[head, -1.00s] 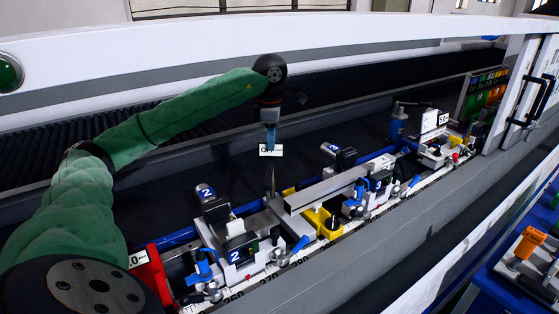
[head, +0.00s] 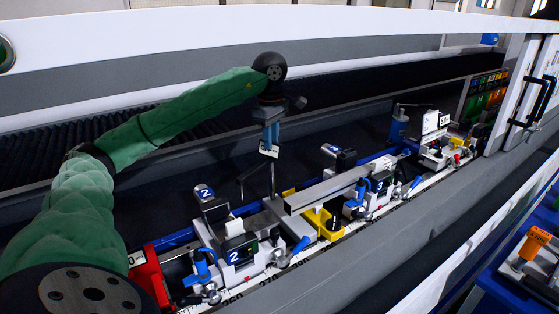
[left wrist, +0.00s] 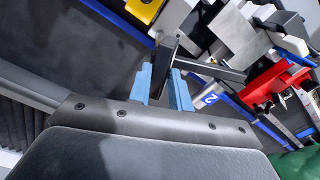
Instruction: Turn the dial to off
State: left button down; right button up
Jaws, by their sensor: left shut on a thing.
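My left gripper (head: 270,140) points down over the machine bed, with its blue fingers around a dark part. In the left wrist view, the blue fingers (left wrist: 165,90) are shut on a dark bar (left wrist: 163,62), which I take to be the dial's handle. A small white label (head: 268,150) sits tilted at the fingertips; its lettering is partly hidden and I cannot read it surely. A thin dark arm (head: 252,174) slopes down to the left below the label, beside a thin upright post (head: 272,180). The dial's face is hidden. My right gripper is out of view.
A grey profile bar (head: 325,190) lies across the clamps to the right. Clamp units marked 2 (head: 238,250) and a yellow block (head: 325,222) stand along the rail. A red block (head: 150,275) is at the front left. The dark bed behind is clear.

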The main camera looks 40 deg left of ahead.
pick_arm(q)
jog(key=shift+m, duration=0.3)
jog(key=m+b, duration=0.1)
jog(key=m, duration=0.3)
jog(key=c, duration=1.3)
grip_release()
jog(key=shift+r+p, duration=1.45)
jog(key=shift+r, duration=1.1)
jog(key=shift+r+p, duration=0.75)
jog(key=shift+r, duration=0.2)
